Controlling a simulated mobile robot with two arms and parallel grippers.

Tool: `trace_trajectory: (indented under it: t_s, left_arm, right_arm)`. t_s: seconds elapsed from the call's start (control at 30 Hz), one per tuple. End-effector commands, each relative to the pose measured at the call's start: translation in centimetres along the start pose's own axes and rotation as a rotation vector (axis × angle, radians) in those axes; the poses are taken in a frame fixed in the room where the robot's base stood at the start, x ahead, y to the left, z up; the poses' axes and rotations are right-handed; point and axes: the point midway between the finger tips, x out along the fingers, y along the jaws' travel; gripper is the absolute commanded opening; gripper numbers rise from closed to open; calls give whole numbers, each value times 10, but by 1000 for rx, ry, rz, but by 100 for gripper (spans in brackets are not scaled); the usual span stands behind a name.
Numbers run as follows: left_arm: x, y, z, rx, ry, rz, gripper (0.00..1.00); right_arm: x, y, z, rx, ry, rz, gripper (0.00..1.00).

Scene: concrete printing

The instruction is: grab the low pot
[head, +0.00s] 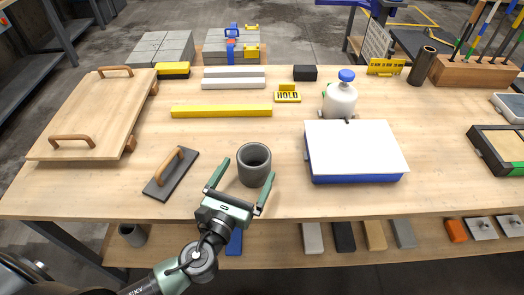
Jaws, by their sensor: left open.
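The low pot, a grey open cylinder (254,168), stands upright on the wooden table near its front edge. My left gripper (243,180) is open, with its two green fingers on either side of the pot. The left finger is at the pot's left side and the right finger is at its lower right. I cannot tell whether either finger touches it. My right gripper is not in the head view.
A dark float with a wooden handle (171,173) lies left of the pot. A blue box with a white top (355,150) is to the right. A yellow bar (221,111) lies behind. A white bottle (340,98) stands further back.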

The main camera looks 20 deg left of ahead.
Motion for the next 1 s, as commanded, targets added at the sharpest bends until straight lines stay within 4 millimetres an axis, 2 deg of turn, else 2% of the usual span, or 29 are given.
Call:
trace_trajectory:
  t_s: [0.2, 0.37, 0.5, 0.7, 0.9, 0.93, 1.0]
  left_arm:
    - [18, 0, 1, -2, -1, 1, 100]
    - [37, 0, 1, -1, -1, 1, 100]
    - [59, -1, -1, -3, -2, 2, 100]
    - [78, -1, -2, -3, 0, 1, 100]
    - [78, -1, -3, -3, 1, 1, 100]
    - [78, -1, -3, -3, 1, 1, 97]
    - [78, -1, -3, -3, 1, 1, 78]
  right_arm:
    - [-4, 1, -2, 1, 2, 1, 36]
    - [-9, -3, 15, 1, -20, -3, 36]
    - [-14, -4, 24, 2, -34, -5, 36]
    - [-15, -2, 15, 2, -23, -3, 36]
    - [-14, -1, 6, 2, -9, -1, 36]
    - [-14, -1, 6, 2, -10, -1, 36]
    - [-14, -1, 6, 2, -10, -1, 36]
